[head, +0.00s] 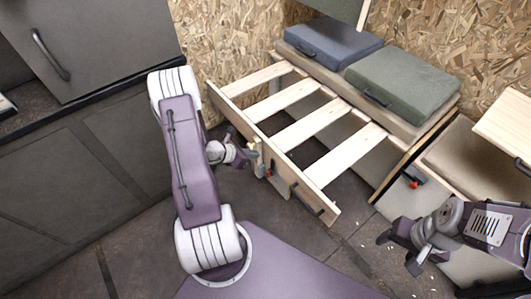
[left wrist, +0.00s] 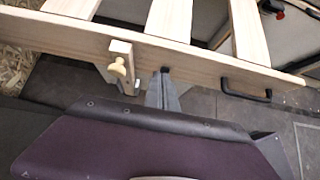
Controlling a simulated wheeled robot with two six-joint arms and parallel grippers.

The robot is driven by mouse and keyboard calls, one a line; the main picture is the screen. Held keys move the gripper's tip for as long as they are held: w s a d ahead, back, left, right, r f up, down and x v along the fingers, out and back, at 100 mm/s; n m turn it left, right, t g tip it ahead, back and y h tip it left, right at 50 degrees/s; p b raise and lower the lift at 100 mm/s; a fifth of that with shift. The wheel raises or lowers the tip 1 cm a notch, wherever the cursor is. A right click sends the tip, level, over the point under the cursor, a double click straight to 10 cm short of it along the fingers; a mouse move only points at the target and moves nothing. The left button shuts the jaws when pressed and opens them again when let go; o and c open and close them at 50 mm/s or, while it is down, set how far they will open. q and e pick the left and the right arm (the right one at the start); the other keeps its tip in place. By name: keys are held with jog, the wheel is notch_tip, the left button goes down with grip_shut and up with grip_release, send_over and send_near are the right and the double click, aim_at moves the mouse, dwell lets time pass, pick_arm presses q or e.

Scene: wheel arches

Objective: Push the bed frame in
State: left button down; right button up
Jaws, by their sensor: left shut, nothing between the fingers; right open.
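The bed frame is a pale wooden slatted frame with a front board (head: 232,112), pulled out from under the bench with gaps between its slats. The board also crosses the left wrist view (left wrist: 205,62). It has a black handle (head: 308,204) near its right end and a wooden knob (left wrist: 118,68) on a small block. My left gripper (head: 254,158) is shut and empty at the middle of the front board. In the left wrist view its tips (left wrist: 164,76) meet the board's face, right of the knob; contact looks likely. My right gripper (head: 402,248) is open and empty, low at the right, apart from the frame.
A blue-grey case (head: 330,40) and a green case (head: 402,82) lie on the bench behind the frame. A dark grey cabinet (head: 85,45) stands at the left. Small pale bits lie on the floor near my right gripper. Dark floor is clear in front of the frame.

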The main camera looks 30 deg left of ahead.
pick_arm(q)
jog(key=w, duration=0.1)
jog(key=w+d+f, duration=0.1)
jog(key=w, duration=0.1)
jog(key=w+d+f+b, duration=0.1)
jog(key=shift+w, duration=0.4)
jog(key=shift+w+d+r, duration=0.1)
jog(key=shift+w+d, duration=0.05)
jog(key=shift+w, duration=0.2)
